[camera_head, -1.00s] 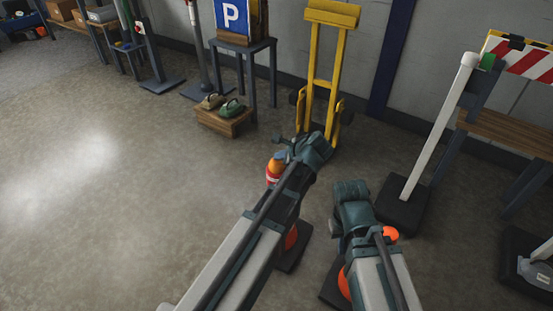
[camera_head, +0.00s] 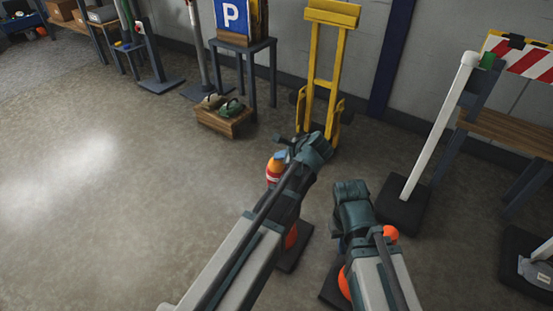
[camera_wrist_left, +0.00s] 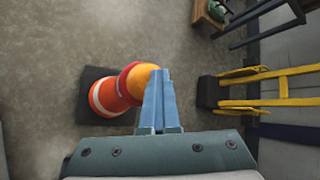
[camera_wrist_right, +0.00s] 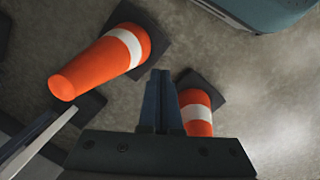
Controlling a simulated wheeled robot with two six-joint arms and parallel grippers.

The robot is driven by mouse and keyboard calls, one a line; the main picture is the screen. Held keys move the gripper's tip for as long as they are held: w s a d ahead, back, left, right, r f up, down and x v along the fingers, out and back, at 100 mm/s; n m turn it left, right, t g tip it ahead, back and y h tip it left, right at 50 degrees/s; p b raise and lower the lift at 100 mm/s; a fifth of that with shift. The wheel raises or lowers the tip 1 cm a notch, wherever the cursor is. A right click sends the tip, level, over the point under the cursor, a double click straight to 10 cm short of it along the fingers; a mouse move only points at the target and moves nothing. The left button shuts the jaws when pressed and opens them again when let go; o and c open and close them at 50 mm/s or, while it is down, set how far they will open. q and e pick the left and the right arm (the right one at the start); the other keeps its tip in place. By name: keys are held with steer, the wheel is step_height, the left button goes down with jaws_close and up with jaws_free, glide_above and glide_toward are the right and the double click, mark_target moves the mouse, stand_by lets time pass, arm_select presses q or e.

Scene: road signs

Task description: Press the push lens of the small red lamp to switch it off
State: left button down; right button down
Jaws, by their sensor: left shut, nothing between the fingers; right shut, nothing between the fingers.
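The small lamp (camera_head: 274,172) has a red body and an amber lens (camera_wrist_left: 146,76). It sits on top of an orange-and-white cone (camera_wrist_left: 108,97) on a dark base. My left gripper (camera_head: 281,155) is shut and empty, its blue fingertips (camera_wrist_left: 160,72) right beside the lens in the left wrist view. I cannot tell whether they touch it. My left arm hides part of the lamp and cone in the head view. My right gripper (camera_wrist_right: 160,73) is shut and empty, pointing down among cones, away from the lamp.
Two orange-and-white cones (camera_wrist_right: 108,62) (camera_wrist_right: 196,112) stand near my right gripper. A yellow hand truck (camera_head: 325,65) leans at the wall behind the lamp. A wooden box (camera_head: 225,122) with shoes and a white post (camera_head: 440,125) stand further off. The floor at left is clear.

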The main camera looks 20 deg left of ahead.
mark_target(280, 162)
arm_select(q)
steer(key=shift+s+d+f, duration=0.1)
steer(key=shift+s+f, duration=0.05)
steer(key=shift+f, duration=0.4)
steer(key=shift+r, duration=0.2)
steer(key=shift+w+r+p, duration=0.2)
steer(key=shift+r+p, duration=0.7)
steer(key=shift+p, duration=0.1)
step_height(280, 162, up, 4)
steer(key=p, duration=0.4)
steer(key=shift+r, duration=0.1)
